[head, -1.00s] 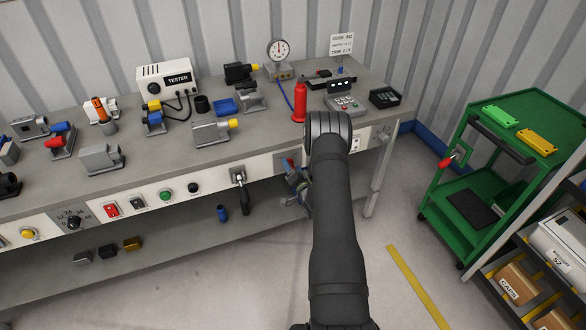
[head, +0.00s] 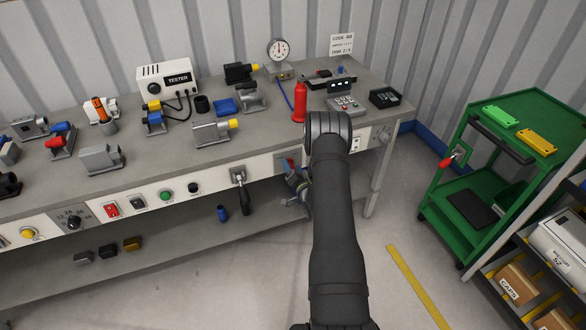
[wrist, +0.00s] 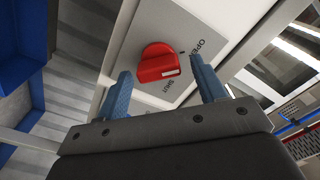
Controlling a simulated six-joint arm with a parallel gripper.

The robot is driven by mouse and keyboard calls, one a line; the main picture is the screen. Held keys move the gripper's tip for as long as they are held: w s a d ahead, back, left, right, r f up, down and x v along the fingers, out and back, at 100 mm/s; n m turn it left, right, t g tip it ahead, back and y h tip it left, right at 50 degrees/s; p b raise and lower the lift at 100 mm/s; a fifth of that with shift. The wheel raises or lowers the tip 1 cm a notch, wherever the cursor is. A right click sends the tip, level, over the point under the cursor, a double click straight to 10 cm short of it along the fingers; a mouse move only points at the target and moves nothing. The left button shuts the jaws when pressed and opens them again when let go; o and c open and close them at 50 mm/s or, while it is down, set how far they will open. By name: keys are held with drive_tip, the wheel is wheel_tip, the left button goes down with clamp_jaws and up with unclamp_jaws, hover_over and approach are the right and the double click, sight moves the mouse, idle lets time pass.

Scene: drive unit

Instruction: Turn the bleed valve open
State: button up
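The bleed valve is a red knob (wrist: 158,62) on a grey plate (wrist: 185,22) lettered OPEN and SHUT in the wrist view. A white mark sits at the knob's lower right edge, nearer the word SHUT than OPEN. In the head view the red knob (head: 290,162) shows small on the bench's front panel, partly hidden by my arm. My gripper (wrist: 163,88) is open, with one blue finger on each side of the knob's line and nothing between them. The fingertips look apart from the knob; the remaining depth is hard to judge.
The bench's white front panel (head: 214,181) carries buttons, a dial and a hanging lever (head: 242,192) left of the valve. A green cart (head: 500,200) stands at right, apart from my arm.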

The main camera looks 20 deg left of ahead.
drive_tip(key=v, duration=1.7)
drive_tip(key=shift+s+d, duration=0.2)
drive_tip(key=shift+r, duration=0.1)
drive_tip(key=x, duration=1.7)
drive_tip(key=shift+w+a, duration=0.2)
